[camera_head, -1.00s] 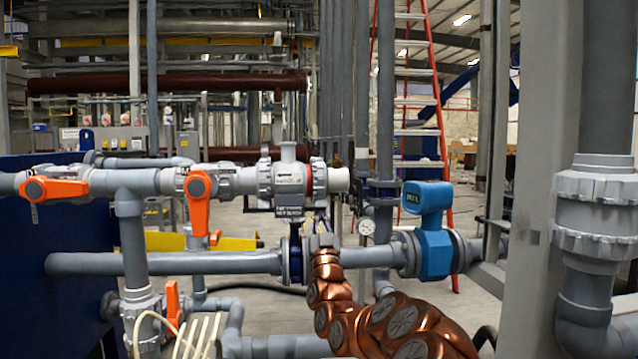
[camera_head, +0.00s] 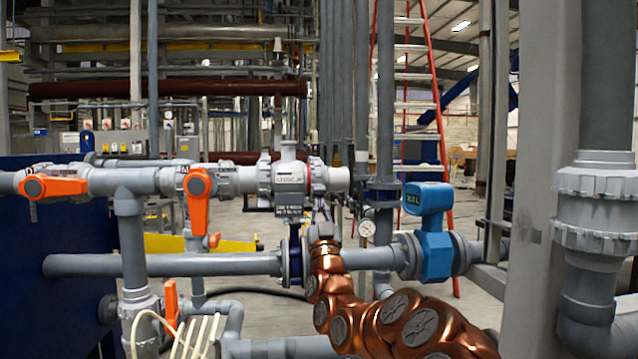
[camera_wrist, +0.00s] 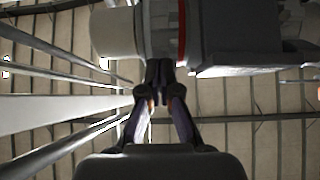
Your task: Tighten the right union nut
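The right union nut (camera_head: 318,175) is a grey ribbed ring at the right end of the grey valve body (camera_head: 288,179), with a white pipe end (camera_head: 338,179) to its right. In the wrist view the nut (camera_wrist: 158,32) is seen from below, between the white pipe end on the left and a red ring (camera_wrist: 181,32) on the right. My gripper (camera_wrist: 158,66) points up at the nut from underneath. Its two fingertips are close together, with nothing seen between them. I cannot tell whether they touch the nut. In the head view my gripper (camera_head: 322,212) is small and partly unclear below the nut.
Orange-handled valves (camera_head: 198,200) sit left on the same pipe line. A lower grey pipe (camera_head: 165,264) runs behind my arm to a blue flow meter (camera_head: 434,240). A grey column (camera_head: 538,180) stands at right. A red ladder (camera_head: 436,120) is behind.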

